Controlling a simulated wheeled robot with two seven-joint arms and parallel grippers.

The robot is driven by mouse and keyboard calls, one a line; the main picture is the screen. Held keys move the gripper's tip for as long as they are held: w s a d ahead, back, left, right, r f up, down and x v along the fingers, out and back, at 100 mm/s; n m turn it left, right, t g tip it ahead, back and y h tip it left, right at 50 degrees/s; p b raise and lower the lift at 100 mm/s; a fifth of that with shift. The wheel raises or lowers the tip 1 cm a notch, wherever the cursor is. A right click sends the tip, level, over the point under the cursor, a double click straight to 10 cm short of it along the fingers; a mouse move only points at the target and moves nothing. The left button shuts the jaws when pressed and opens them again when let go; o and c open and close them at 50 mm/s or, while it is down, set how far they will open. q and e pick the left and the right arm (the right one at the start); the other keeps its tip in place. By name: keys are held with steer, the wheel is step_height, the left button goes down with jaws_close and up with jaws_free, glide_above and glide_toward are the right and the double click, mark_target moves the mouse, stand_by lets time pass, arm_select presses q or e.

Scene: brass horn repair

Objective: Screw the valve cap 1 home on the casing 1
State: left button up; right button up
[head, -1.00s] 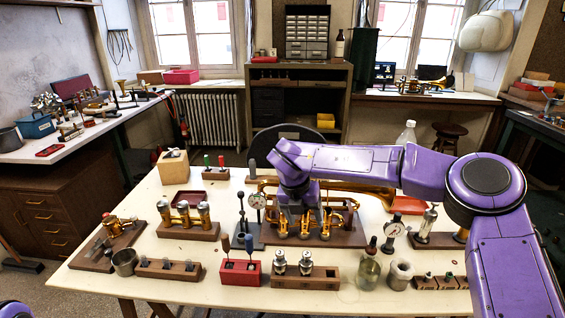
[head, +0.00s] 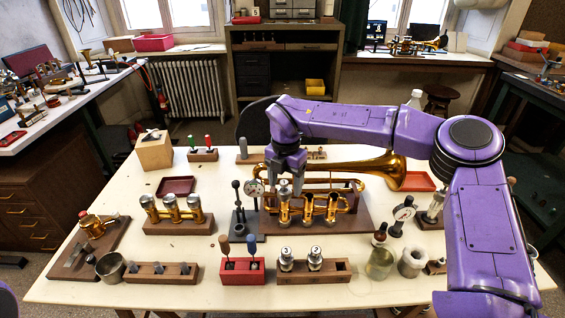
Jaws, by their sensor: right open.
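The brass horn (head: 385,172) lies in its wooden stand (head: 355,226) in the middle of the bench. Several upright brass valve casings stand in a row at its front. The leftmost, casing 1 (head: 284,211), is directly below my right gripper (head: 286,184). The right gripper points down with open jaws around or just above the top of this casing. A small silvery piece, seemingly valve cap 1 (head: 285,188), shows at the casing's top between the fingers. It is too small to tell how it is seated. My left gripper is out of view.
A dial gauge stand (head: 239,222) stands close left of the horn. In front are a red tool block (head: 243,278) and a wooden rack (head: 338,272) with two numbered valves. A glass jar (head: 380,264) stands front right.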

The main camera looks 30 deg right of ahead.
mark_target(285, 193)
steer(key=f, duration=0.1)
steer(key=w+f, duration=0.1)
steer(key=shift+f, duration=0.35)
steer(key=shift+s+a+f, duration=0.1)
steer(key=shift+f, duration=0.05)
steer(key=shift+s, duration=0.25)
steer(key=shift+w, duration=0.15)
steer(key=c, duration=1.2)
steer(key=shift+f, duration=0.1)
steer(key=shift+c, duration=0.2)
steer(key=shift+m+b, duration=2.05)
steer(key=shift+m, duration=0.15)
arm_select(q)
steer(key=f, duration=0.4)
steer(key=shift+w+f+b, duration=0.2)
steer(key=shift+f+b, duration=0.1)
arm_select(e)
steer(key=shift+m, duration=0.4)
steer(key=shift+w, duration=0.1)
